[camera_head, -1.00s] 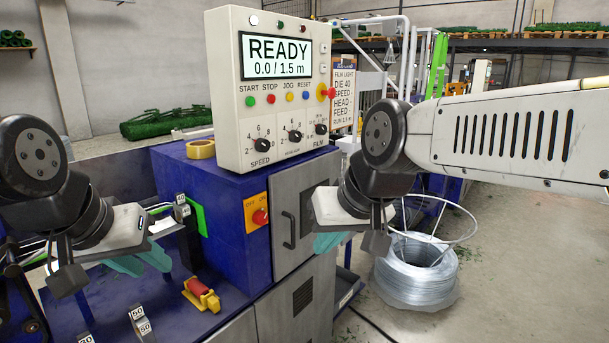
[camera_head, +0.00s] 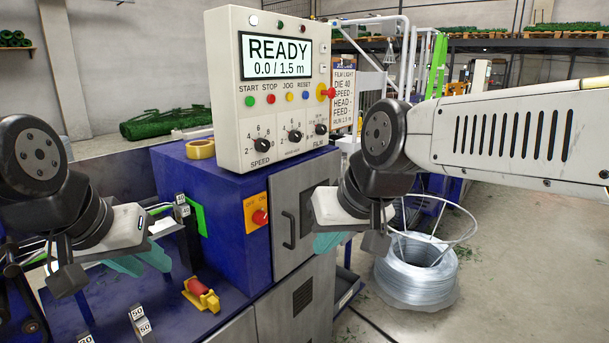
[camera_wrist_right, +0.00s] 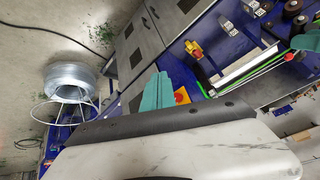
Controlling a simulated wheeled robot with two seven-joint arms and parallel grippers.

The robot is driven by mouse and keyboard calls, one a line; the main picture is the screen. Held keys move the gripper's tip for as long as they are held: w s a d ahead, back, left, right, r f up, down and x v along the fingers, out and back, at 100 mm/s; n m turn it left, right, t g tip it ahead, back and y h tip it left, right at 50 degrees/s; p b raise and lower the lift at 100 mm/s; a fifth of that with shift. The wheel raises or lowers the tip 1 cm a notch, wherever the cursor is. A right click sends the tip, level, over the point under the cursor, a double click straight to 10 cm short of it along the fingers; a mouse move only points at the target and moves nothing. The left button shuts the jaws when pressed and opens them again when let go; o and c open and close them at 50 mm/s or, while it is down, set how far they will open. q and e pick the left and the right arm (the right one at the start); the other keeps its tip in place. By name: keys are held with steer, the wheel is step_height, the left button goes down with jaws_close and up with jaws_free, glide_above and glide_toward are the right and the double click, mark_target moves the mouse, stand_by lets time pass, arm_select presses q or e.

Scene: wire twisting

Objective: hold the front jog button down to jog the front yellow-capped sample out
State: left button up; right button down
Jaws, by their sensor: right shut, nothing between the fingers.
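The yellow JOG button (camera_head: 289,97) is on the cream control panel (camera_head: 226,120), between the STOP and RESET buttons. The screen reads READY, 0.0 / 1.5 m. My right gripper (camera_head: 329,243) is shut and empty, below and right of the panel, before the grey cabinet door; its teal fingers show in the right wrist view (camera_wrist_right: 157,92). My left gripper (camera_head: 140,262) has its teal fingertips apart over the blue deck at the left, with no object visible between them. I cannot make out a yellow-capped sample; a red cylinder on a yellow holder (camera_head: 201,294) sits on the deck.
An orange plate with a red switch (camera_head: 258,214) is on the blue housing's side. A tape roll (camera_head: 200,149) lies on top of it. Number blocks (camera_head: 140,320) stand at the deck's front. A wire coil (camera_head: 415,268) sits on the floor at the right.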

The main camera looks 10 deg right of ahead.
mark_target(290, 97)
stand_by(0.5)
steer(key=w+d+r+t, duration=0.1)
steer(key=w+d+r, duration=0.2)
steer(key=w, duration=1)
steer(key=w+d+r+t, duration=0.2)
steer(key=w+d+r, duration=0.2)
steer(key=w+r, duration=0.6)
steer(key=w+d+r+n+t, duration=0.1)
steer(key=w+d+r, duration=0.3)
steer(key=w, duration=1.2)
step_height(290, 97, up, 3)
steer(key=shift+w+f+t+h, duration=0.1)
steer(key=shift+w+t+h, duration=0.05)
steer(key=shift+t+h, duration=0.2)
steer(key=w+a, duration=0.5)
steer(key=w, duration=0.2)
steer(key=shift+a, duration=0.2)
steer(key=shift+w+a, duration=0.2)
steer(key=shift+w, duration=0.1)
